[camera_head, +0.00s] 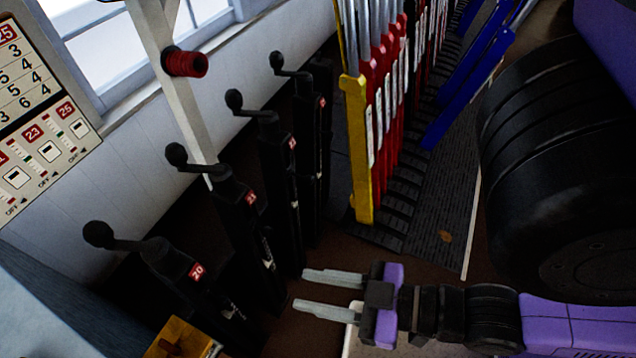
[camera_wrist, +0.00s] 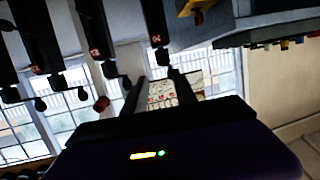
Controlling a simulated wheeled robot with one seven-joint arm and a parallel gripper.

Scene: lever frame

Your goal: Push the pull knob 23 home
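Several black posts with crank handles ending in round black knobs stand in a row. The nearest reads 20 (camera_head: 167,265), the one behind it 21 (camera_head: 242,200). The labels on the farther post (camera_head: 283,150) and the farthest post (camera_head: 310,100) are too small to read surely, so I cannot tell which is 23. A wall panel (camera_head: 45,155) also has a label 23 (camera_head: 32,133). My gripper (camera_head: 332,294) is open and empty, right of the posts and touching none. In the wrist view its fingers (camera_wrist: 158,88) are apart, with the panel (camera_wrist: 175,95) beyond.
A red ribbed knob (camera_head: 185,63) sits on a white upright. Red levers (camera_head: 385,110), a yellow one (camera_head: 358,150) and blue ones (camera_head: 470,85) stand behind. A large black cylinder (camera_head: 560,160) is at the right. A yellow box (camera_head: 180,340) is at the bottom. Windows line the wall.

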